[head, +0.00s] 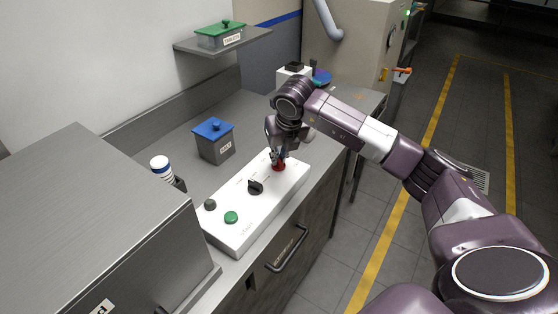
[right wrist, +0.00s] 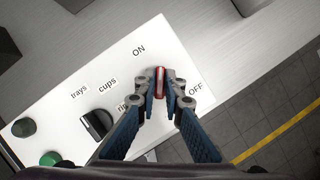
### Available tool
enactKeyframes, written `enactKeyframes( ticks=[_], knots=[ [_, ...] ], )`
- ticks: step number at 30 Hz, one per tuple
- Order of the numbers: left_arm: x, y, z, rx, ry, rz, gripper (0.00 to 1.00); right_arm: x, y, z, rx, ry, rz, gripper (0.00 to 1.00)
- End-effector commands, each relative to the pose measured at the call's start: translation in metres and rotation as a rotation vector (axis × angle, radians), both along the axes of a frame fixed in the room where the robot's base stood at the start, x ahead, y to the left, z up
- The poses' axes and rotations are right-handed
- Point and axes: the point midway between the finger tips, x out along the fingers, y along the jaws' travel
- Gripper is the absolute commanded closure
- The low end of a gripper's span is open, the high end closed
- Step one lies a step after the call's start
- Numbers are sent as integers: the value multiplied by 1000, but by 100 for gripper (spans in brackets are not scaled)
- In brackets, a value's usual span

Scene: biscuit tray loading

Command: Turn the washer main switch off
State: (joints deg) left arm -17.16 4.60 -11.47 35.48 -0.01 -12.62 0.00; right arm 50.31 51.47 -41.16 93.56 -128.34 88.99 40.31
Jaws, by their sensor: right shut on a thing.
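The white control panel (head: 262,214) lies on the metal counter. Its red main switch (head: 279,167) sits at the far end of the panel. In the right wrist view the red switch (right wrist: 160,82) stands between the labels ON and OFF, its long side pointing roughly up the picture. My right gripper (head: 278,158) is over the far end of the panel, with its fingers (right wrist: 160,88) shut on the red switch from both sides. The fingers hide part of the switch's base. My left gripper is in neither view.
A black selector knob (head: 255,187), a green button (head: 231,217) and a dark grey knob (head: 210,204) are on the same panel. A grey box with a blue lid (head: 214,140) and a blue-and-white striped container (head: 161,167) stand behind it. A large metal housing (head: 90,220) is at left.

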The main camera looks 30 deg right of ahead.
Motion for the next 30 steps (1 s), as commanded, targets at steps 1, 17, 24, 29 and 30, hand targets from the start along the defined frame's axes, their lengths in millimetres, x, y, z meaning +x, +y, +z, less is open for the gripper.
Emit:
enactKeyframes(
  ticks=[1,17,24,29,30],
  knots=[
    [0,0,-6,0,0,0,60,2,1,0,1,-6,-42,100],
    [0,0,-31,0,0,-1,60,3,2,1,2,-5,-546,100],
    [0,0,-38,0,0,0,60,3,2,1,2,-6,-741,100],
    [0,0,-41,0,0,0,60,3,2,2,2,-6,-837,100],
    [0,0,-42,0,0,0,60,3,2,2,1,-5,-857,100]
  ],
)
